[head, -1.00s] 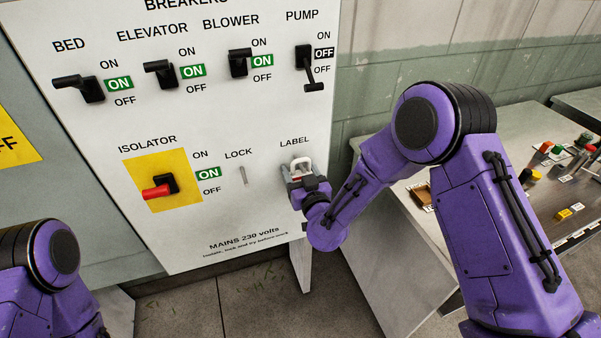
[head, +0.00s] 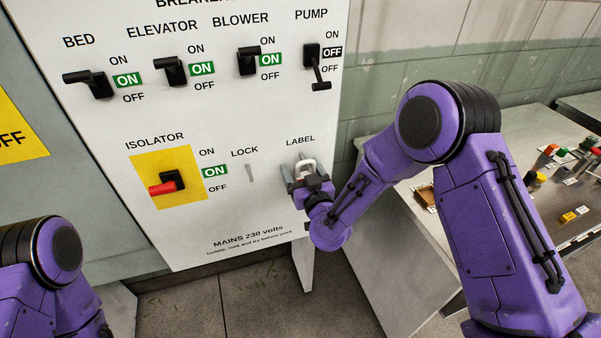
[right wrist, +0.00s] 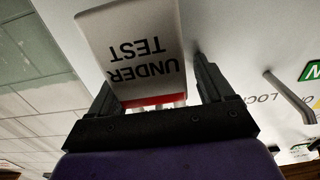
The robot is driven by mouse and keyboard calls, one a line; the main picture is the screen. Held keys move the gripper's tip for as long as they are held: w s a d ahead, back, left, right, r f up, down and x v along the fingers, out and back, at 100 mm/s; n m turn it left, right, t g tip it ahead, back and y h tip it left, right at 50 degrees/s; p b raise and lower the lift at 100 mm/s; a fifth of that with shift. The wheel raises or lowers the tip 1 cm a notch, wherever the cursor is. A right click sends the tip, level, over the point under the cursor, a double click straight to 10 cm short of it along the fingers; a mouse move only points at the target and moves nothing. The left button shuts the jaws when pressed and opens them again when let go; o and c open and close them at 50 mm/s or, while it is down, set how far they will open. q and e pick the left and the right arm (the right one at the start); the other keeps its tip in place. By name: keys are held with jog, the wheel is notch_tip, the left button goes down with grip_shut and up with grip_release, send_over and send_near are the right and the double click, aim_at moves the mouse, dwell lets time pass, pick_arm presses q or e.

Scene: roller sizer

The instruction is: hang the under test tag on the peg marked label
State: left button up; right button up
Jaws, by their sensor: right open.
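The under test tag (right wrist: 138,50) is white with a red band and stands between the fingers of my right gripper (right wrist: 158,85) in the right wrist view. That gripper is open, with a gap to the tag at the right finger. In the head view my right gripper (head: 302,174) is at the panel just below the word LABEL, and a pale part of the tag (head: 305,166) shows between its fingers. The label peg is hidden behind the tag and gripper, so I cannot tell whether the tag hangs on it. My left gripper is out of view.
The bare lock peg (head: 250,173) sticks out left of the gripper; it also shows in the right wrist view (right wrist: 290,97). The red isolator handle (head: 167,186) is further left. A metal table (head: 400,222) with small items stands at the right.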

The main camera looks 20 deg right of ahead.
jog(key=shift+s+d+f+b, duration=0.3)
jog(key=shift+s+b, duration=0.1)
jog(key=shift+s, duration=0.2)
jog(key=shift+s+d+f+b, duration=0.15)
jog(key=shift+s+f+b, duration=0.1)
jog(key=shift+s+b, duration=0.25)
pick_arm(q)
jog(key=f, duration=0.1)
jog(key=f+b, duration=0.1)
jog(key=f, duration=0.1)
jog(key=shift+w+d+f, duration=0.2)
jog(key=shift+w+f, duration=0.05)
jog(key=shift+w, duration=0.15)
pick_arm(e)
jog(key=s, duration=0.8)
jog(key=shift+a+r, duration=0.15)
jog(key=shift+r, duration=0.3)
